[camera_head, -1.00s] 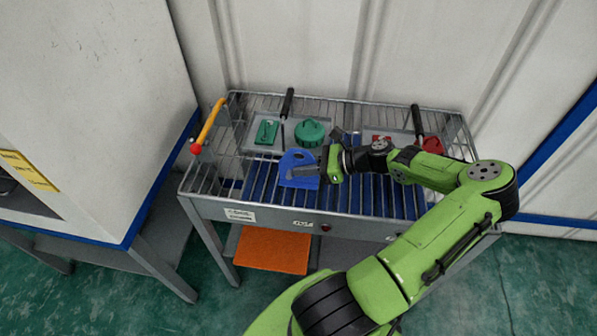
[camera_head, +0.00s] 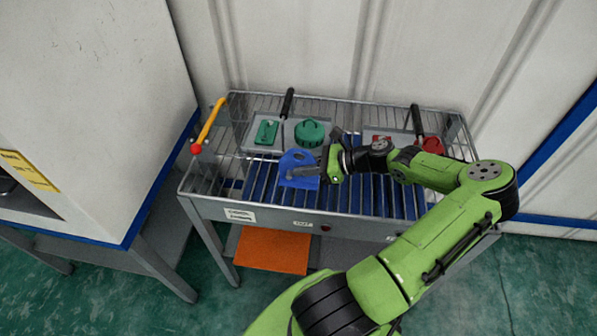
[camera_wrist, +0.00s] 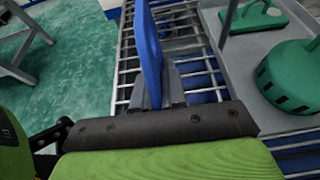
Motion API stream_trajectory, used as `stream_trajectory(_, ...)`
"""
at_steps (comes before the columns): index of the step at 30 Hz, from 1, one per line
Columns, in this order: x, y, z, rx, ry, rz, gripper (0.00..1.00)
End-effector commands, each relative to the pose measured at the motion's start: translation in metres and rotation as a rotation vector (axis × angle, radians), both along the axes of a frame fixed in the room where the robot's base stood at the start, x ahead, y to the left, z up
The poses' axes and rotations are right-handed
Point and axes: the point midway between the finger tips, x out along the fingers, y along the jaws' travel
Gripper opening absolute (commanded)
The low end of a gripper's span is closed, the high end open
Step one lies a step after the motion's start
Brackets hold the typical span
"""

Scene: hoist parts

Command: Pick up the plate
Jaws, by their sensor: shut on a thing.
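The plate (camera_head: 299,168) is a blue flat piece with a rounded top and a hole near it. It stands roughly upright at the front middle of the wire-topped cart. My gripper (camera_head: 308,172) reaches in from the right and is shut on the plate. In the wrist view the plate (camera_wrist: 149,50) shows edge-on between the grey fingers (camera_wrist: 158,88). I cannot tell whether its lower edge touches the rack.
The metal cart (camera_head: 268,207) has a wire rim and blue slats. A grey tray behind holds a green round part (camera_head: 309,132) and a green flat part (camera_head: 266,132). Red parts (camera_head: 432,145) lie on the right tray. A yellow handle (camera_head: 209,124) rises at left.

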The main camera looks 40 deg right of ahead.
Motion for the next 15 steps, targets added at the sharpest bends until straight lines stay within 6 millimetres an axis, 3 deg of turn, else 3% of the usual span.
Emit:
stream_trajectory(11, 0.0, 0.0, 0.003, -0.001, -0.005, 0.002, 0.0)
stream_trajectory(15, 0.0, 0.0, 0.023, -0.004, -0.006, 0.002, 0.0)
